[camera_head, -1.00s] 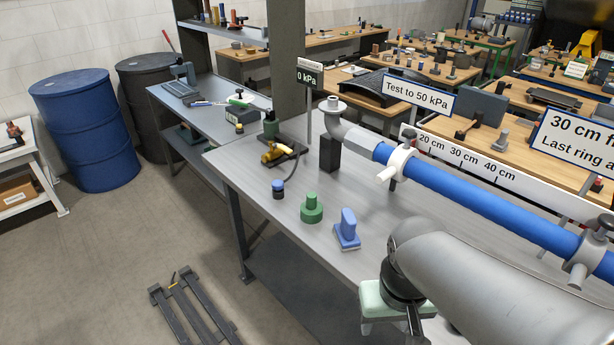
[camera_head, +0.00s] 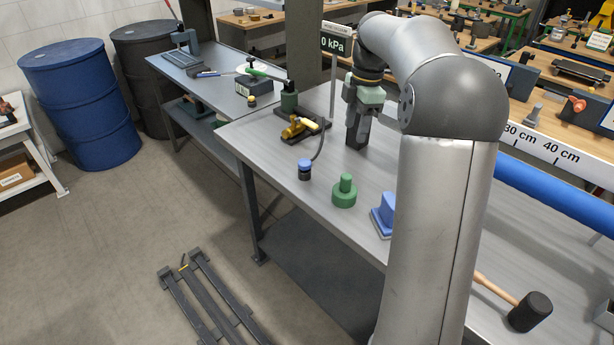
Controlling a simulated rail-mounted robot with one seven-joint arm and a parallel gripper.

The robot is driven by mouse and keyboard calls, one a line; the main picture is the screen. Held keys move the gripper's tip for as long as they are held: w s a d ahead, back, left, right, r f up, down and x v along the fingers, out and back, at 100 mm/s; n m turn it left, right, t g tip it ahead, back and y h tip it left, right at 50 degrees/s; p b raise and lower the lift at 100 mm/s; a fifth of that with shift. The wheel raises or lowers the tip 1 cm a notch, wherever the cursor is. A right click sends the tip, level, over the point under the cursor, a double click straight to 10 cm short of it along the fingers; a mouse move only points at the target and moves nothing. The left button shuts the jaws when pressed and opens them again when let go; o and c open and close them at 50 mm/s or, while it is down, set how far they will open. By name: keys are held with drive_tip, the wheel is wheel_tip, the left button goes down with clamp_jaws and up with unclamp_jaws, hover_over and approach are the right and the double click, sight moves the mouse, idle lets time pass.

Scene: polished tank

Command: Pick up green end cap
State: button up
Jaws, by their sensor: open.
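The green end cap (camera_head: 344,192) stands upright on the grey metal bench, a wide round base with a narrower knob on top. Nothing touches it. My arm covers the bench to the right of the cap.
A blue-topped dark cap (camera_head: 305,170) stands left of the green cap. A blue block-like tool (camera_head: 383,216) is close on its right, partly behind my arm. A mallet (camera_head: 526,311) lies at right. The bench's front-left edge is near.

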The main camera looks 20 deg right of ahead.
drive_tip(key=w, duration=0.1)
drive_tip(key=n+p, duration=0.1)
hover_over(347, 176)
wheel_tip(347, 176, down, 12)
drive_tip(key=shift+a, duration=0.15)
drive_tip(key=shift+f+p, duration=0.7)
drive_tip(key=shift+f, duration=2)
drive_tip(key=c, duration=1.1)
